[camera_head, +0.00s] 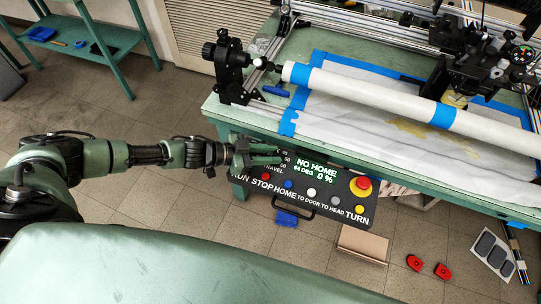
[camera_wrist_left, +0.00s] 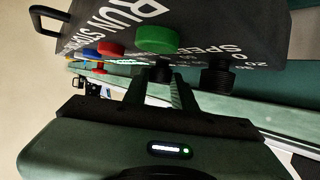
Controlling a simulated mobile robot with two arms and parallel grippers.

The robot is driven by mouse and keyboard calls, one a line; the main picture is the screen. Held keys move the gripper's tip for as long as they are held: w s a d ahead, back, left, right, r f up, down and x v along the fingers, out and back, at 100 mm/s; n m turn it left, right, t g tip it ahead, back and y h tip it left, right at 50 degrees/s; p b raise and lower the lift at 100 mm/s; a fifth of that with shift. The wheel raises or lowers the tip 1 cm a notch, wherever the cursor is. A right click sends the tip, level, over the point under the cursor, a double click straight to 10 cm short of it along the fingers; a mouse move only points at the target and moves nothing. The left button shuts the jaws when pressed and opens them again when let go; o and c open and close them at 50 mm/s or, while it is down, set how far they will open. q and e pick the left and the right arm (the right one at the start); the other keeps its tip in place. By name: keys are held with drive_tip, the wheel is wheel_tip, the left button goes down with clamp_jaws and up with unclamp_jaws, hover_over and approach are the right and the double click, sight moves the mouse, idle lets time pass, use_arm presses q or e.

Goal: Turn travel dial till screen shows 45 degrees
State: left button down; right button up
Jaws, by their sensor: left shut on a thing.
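The control panel (camera_head: 325,195) hangs at the front edge of the green table. Its lit screen (camera_head: 315,170) reads NO HOME, a small degree figure that looks like 64 or 84 DEG, and 0 %. My left gripper (camera_head: 272,157) reaches the panel's left part, beside the word TRAVEL, and covers the dial there. In the left wrist view, the black travel dial (camera_wrist_left: 161,73) sits between the fingers of my left gripper (camera_wrist_left: 162,85), which is shut on it. My right gripper is in neither view.
A second black dial (camera_wrist_left: 217,78), near the word SPEED, stands beside the held one. A green button (camera_wrist_left: 157,39) and red button (camera_wrist_left: 110,48) are close by. A red stop knob (camera_head: 361,186) is at the panel's right. A white roll (camera_head: 380,98) lies above the table.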

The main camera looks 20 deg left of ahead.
use_arm(q)
drive_tip(key=shift+w+r, duration=0.1)
idle(0.4)
drive_tip(key=c, duration=1.1)
unclamp_jaws()
drive_tip(key=shift+c, duration=0.2)
drive_tip(key=v, duration=0.7)
drive_tip(key=shift+a+r+b, duration=0.1)
drive_tip(key=shift+a+b, duration=0.15)
drive_tip(key=shift+b, duration=0.15)
drive_tip(key=shift+s, duration=0.2)
